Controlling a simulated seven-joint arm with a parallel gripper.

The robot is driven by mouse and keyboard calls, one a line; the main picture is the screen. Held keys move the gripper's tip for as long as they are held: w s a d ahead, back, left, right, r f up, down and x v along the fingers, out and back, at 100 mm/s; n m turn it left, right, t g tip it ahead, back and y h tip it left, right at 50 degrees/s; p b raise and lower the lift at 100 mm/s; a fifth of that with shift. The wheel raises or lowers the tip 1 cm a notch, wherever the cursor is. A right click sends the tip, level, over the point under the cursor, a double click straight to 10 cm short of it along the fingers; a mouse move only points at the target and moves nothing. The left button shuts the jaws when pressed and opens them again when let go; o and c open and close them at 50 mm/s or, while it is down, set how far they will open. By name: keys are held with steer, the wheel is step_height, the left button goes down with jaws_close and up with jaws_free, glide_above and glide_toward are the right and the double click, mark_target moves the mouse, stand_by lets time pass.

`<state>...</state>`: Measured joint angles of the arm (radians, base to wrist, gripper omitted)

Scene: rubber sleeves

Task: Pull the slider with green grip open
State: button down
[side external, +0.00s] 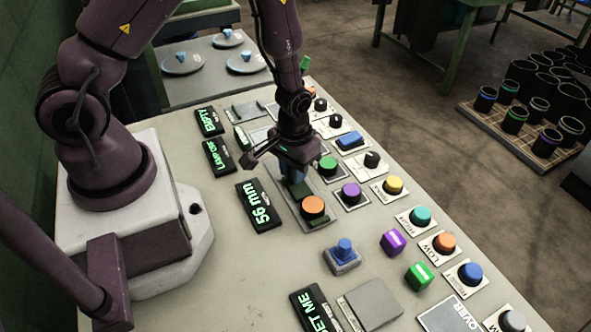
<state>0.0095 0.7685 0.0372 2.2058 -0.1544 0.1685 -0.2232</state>
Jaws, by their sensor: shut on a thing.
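My gripper (293,178) points down at the middle of the panel and is shut on the slider's grip. The fingers hide most of the grip. A dark green part of the slider (301,190) shows just below the fingers, on a grey plate beside an orange round button (313,206). The display (259,205) to its left reads "56 mm" in green. How far the slider stands open cannot be told from its shape, since the gripper covers it.
A green round button (328,163) and a purple button (351,192) stand close to the right of my gripper. More buttons line the right edge.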

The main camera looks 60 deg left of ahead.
steer(key=shift+a, duration=1.1)
steer(key=c, duration=1)
jaws_free()
step_height(320, 180, up, 13)
steer(key=shift+s, duration=0.1)
